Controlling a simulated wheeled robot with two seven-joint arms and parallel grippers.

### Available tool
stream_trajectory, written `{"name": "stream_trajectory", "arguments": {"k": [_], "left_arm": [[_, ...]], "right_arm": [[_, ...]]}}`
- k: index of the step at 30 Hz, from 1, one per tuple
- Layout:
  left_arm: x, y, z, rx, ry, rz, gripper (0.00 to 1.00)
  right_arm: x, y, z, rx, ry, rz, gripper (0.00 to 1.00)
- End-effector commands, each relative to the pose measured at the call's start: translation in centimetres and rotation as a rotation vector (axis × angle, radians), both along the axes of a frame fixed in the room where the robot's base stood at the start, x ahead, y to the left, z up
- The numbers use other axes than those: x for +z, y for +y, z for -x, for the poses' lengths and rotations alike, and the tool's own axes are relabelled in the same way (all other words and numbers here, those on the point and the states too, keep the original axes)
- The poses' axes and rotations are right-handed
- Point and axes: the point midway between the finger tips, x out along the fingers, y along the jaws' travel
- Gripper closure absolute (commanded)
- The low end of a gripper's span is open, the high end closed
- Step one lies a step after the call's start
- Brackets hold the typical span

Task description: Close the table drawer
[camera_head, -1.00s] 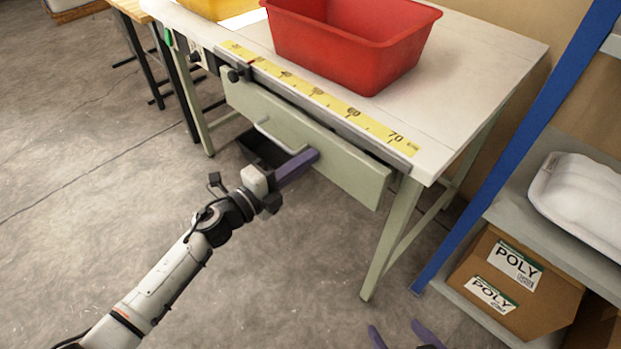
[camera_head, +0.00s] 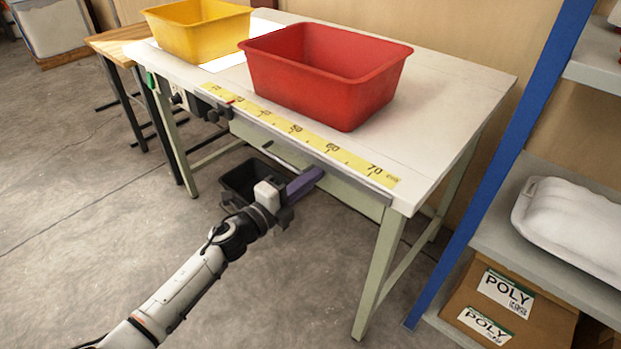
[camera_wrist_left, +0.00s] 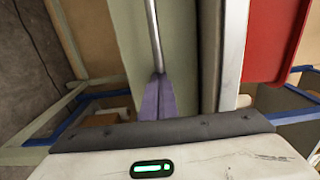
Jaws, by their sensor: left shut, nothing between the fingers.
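The pale green table drawer (camera_head: 352,192) sits under the white-topped table (camera_head: 440,110), its front close to the table's front edge. In the left wrist view the drawer front (camera_wrist_left: 125,45) runs beside my fingers, with its metal handle bar (camera_wrist_left: 153,35) leading down to the fingertips. My left gripper (camera_head: 314,174) has purple fingers that are shut and empty, their tips at the drawer front near the handle; the fingers also show in the left wrist view (camera_wrist_left: 158,98). Whether they touch the drawer is hard to tell. My right gripper is out of view.
A red bin (camera_head: 320,85) and a yellow bin (camera_head: 195,30) stand on the table, behind a yellow ruler strip (camera_head: 295,130). A dark bin (camera_head: 245,178) is below the table. A blue-posted shelf (camera_head: 500,160) with a POLY box (camera_head: 510,310) stands at right.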

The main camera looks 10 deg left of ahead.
Motion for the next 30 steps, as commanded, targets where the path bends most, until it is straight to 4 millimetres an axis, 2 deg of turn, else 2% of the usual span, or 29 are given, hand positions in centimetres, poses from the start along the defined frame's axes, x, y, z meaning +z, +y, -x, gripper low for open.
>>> {"name": "stream_trajectory", "arguments": {"k": [1,8,13,21,25,30], "left_arm": [[0.7,-0.4,-0.4,0.002,-0.009,0.004,1.00],[0.7,0.2,0.7,-0.004,-0.009,0.005,1.00],[0.5,1.7,2.9,-0.013,-0.005,0.001,1.00],[0.2,4.9,8.2,-0.015,-0.003,0.002,1.00],[0.2,5.9,9.8,-0.016,-0.005,0.002,1.00],[0.3,6.4,10.8,-0.017,-0.005,0.003,1.00]], "right_arm": [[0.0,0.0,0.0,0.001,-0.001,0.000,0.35],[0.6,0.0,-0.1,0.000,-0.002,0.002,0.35],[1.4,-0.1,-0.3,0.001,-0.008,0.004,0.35],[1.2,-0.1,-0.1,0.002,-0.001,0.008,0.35],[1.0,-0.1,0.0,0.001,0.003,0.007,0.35],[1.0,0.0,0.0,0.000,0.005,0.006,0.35]]}}
